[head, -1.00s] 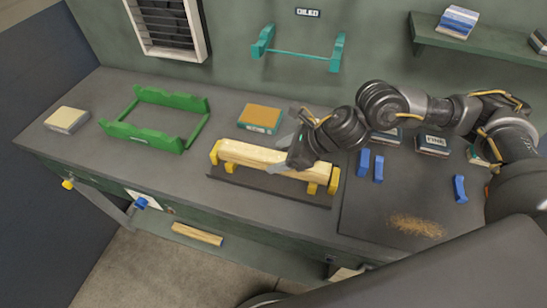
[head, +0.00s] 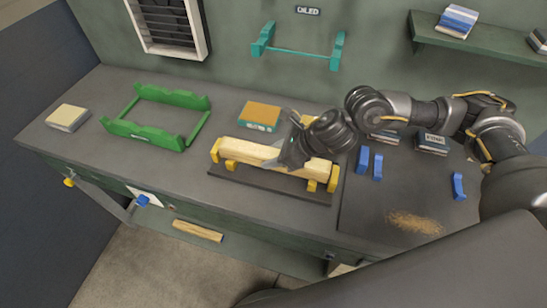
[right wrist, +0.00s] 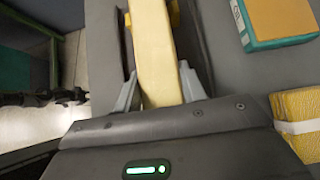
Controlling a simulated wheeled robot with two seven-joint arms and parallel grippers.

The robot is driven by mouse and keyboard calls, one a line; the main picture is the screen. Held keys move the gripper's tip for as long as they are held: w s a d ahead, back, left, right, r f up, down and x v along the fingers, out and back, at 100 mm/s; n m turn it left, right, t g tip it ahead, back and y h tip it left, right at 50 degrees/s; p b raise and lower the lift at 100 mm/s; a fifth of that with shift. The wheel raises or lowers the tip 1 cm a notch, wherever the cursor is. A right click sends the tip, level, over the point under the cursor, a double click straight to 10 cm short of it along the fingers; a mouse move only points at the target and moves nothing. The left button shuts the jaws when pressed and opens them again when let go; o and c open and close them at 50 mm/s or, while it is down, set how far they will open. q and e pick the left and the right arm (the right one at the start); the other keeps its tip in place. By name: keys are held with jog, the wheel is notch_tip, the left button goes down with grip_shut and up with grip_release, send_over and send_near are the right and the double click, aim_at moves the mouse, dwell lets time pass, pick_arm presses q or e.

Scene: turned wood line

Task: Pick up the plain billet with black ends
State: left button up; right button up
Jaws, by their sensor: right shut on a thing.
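A plain pale wood billet (head: 245,152) lies level across a yellow cradle (head: 312,185) on a dark base on the bench. Its end faces are hard to see, so I cannot tell their colour. My right gripper (head: 284,160) is shut on the billet, right of its middle. In the right wrist view, my right gripper (right wrist: 158,88) has one finger on each side of the billet (right wrist: 155,45). I cannot see clear space under the billet in the cradle. My left gripper is not in view.
A green cradle (head: 150,134) stands empty at left, and a teal rack (head: 300,54) is on the wall. An orange-topped block (head: 259,117) lies behind the billet. Blue pieces (head: 377,167) and shavings (head: 415,222) are at right. Another wood piece (head: 198,231) lies on the lower shelf.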

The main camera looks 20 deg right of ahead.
jog(key=shift+r, duration=0.2)
jog(key=shift+w+r+b, duration=0.1)
jog(key=shift+r+b, duration=0.2)
jog(key=shift+r, duration=0.2)
jog(key=s+d+r+p, duration=0.1)
jog(key=s+r+p, duration=1)
jog(key=s+p, duration=0.3)
jog(key=shift+d+r+p, duration=0.4)
jog(key=shift+p, duration=0.7)
jog(key=shift+s+a+f, duration=0.1)
jog(key=shift+s, duration=0.1)
jog(key=shift+s+f, duration=0.2)
jog(key=shift+s, duration=0.2)
jog(key=shift+w+n, duration=0.1)
jog(key=shift+n, duration=0.2)
